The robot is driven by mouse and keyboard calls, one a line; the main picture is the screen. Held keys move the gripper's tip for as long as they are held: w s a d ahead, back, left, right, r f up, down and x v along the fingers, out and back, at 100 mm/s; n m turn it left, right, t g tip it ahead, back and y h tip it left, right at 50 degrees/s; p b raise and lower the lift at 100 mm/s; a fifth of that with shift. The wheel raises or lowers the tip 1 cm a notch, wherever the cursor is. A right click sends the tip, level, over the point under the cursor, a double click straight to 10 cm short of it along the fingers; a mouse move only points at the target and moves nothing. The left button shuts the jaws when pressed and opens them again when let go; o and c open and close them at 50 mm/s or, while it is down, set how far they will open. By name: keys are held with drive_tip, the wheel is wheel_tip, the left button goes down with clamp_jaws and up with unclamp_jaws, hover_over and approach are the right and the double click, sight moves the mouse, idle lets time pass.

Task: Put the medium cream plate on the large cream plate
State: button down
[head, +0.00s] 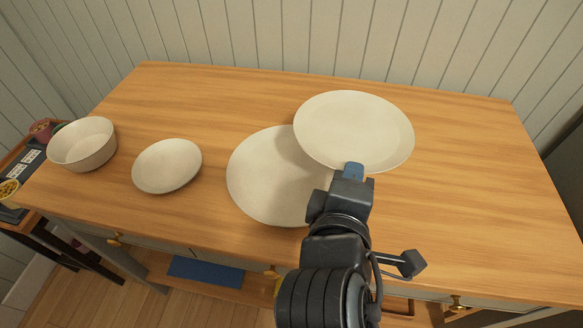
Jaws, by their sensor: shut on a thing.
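The medium cream plate (354,128) is held by its near rim in my gripper (354,170). My gripper is shut on it. The plate is roughly level and appears raised above the table. The large cream plate (270,180) lies flat on the wooden table, to the left of and below the held plate in the picture. The held plate covers the upper right part of the large plate in this view, and a shadow falls there. My gripper and wrist hide a bit of the large plate's right edge.
A smaller cream plate (167,166) lies left of the large plate. A cream bowl (83,146) stands at the table's left end. The right side of the wooden table (480,190) is clear. A panelled wall (300,35) stands behind the table.

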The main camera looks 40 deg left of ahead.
hover_over(279, 220)
wheel_tip(279, 220, down, 6)
drive_tip(key=shift+w+f, duration=0.1)
drive_tip(key=shift+f, duration=2.2)
